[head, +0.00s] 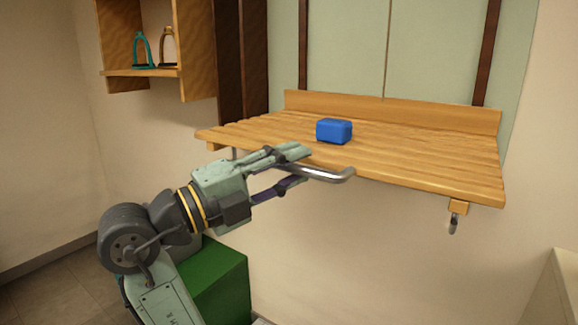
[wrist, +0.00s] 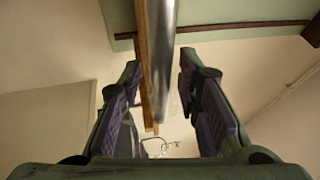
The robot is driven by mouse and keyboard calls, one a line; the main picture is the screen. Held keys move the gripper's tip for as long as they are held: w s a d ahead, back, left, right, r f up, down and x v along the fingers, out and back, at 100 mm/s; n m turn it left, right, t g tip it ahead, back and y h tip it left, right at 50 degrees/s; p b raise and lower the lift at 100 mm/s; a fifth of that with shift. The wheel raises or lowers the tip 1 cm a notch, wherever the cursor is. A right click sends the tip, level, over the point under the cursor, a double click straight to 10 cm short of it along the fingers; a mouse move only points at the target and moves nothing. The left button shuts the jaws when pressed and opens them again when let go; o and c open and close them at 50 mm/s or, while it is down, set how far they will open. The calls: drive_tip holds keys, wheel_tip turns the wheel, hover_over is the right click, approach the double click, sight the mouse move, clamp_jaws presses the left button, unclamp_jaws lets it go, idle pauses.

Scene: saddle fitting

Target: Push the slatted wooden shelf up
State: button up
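The slatted wooden shelf (head: 420,160) lies about level against the wall panel, with a raised board along its back edge. A bent metal handle (head: 335,174) is fixed at its front edge. My gripper (head: 303,166) is at the left part of this handle, one finger above and one below in the head view. In the wrist view, the metal bar (wrist: 162,40) and a wooden edge (wrist: 143,60) run between my parted fingers (wrist: 160,66), with gaps on both sides. The gripper is open. Whether a finger touches the shelf's edge cannot be told.
A blue block (head: 334,131) rests on the shelf near its middle. A bracket with a metal hook (head: 454,222) hangs under the right front corner. A wall cabinet (head: 137,73) at upper left holds two stirrups. A green box (head: 222,280) stands below, behind my arm.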

clamp_jaws()
idle(0.6)
